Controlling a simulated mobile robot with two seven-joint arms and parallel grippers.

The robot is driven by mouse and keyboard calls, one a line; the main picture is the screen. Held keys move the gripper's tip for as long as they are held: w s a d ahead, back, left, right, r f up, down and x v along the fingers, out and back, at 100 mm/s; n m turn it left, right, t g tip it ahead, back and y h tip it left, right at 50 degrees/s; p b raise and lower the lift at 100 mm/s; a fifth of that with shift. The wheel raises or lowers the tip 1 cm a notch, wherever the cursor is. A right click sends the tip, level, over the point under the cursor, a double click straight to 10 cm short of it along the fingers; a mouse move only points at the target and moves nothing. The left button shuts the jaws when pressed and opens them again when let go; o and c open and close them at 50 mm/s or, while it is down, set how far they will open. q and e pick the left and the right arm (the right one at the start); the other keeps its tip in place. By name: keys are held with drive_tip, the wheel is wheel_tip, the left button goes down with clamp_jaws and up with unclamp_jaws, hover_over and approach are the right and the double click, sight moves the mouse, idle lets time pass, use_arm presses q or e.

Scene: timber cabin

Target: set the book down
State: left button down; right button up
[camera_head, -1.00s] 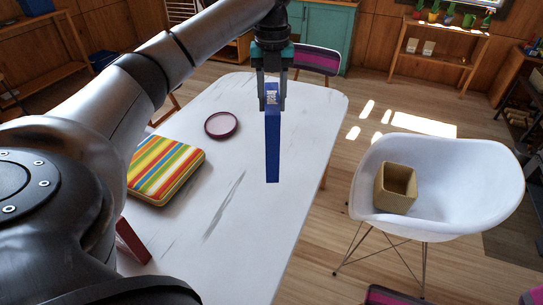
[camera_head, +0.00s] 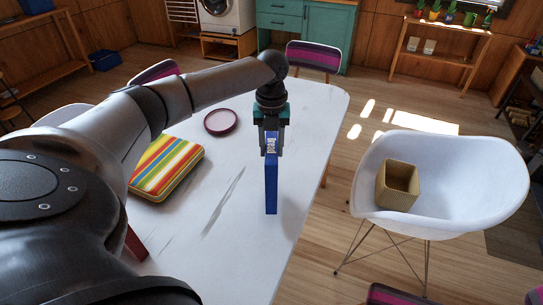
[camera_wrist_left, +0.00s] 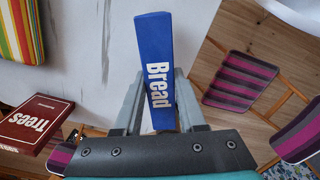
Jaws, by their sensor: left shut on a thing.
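The blue book (camera_head: 271,180), with "Bread" on its spine, is held upright in my left gripper (camera_head: 272,143) over the white table (camera_head: 225,245), near its right side. In the left wrist view the blue book (camera_wrist_left: 155,60) stands between the two fingers of the gripper (camera_wrist_left: 158,105), which is shut on it. I cannot tell from the head view whether its lower end touches the table. My right gripper is not in view.
A striped cushion-like box (camera_head: 168,168) and a round dark-red dish (camera_head: 221,122) lie on the table. A white chair (camera_head: 465,170) holding a tan box (camera_head: 397,186) stands to the right.

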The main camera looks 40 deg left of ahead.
use_arm(q)
drive_tip(key=shift+f, duration=1.8)
drive_tip(key=shift+c, duration=2.4)
unclamp_jaws()
drive_tip(key=shift+f, duration=0.15)
wheel_tip(320, 180, up, 12)
drive_tip(key=shift+r+p, duration=0.15)
drive_tip(key=shift+p, duration=0.55)
